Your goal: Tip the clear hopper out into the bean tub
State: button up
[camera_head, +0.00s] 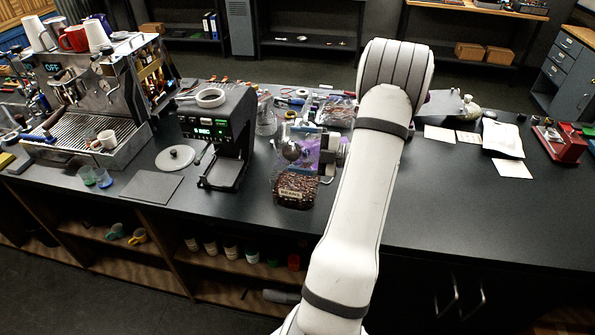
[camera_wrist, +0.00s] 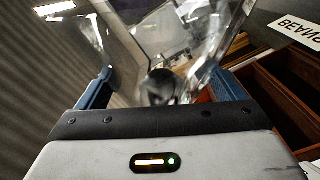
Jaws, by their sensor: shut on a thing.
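The bean tub (camera_head: 295,201) stands at the front edge of the counter, with dark beans in it and a "BEANS" label on its front. My gripper (camera_head: 324,152) is right of and above the tub, shut on the clear hopper (camera_head: 297,146). In the wrist view the clear hopper (camera_wrist: 125,45) fills the space between the two blue fingers (camera_wrist: 160,88), and a dark rounded part shows through it. The hopper appears tilted over the tub; its exact angle and whether any beans are in it cannot be told. The upside-down label also shows in the wrist view.
A black grinder (camera_head: 220,135) stands left of the tub, with a grey round lid (camera_head: 175,158) and dark mat (camera_head: 151,189) nearby. A steel espresso machine (camera_head: 95,95) is at far left. Bags and small tools lie behind. The counter right of my arm is mostly clear.

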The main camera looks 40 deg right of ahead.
jog(key=shift+w+d+r+m, duration=0.2)
jog(key=shift+w+d+m, duration=0.35)
jog(key=shift+m, duration=0.35)
dwell(0.3)
dwell(0.7)
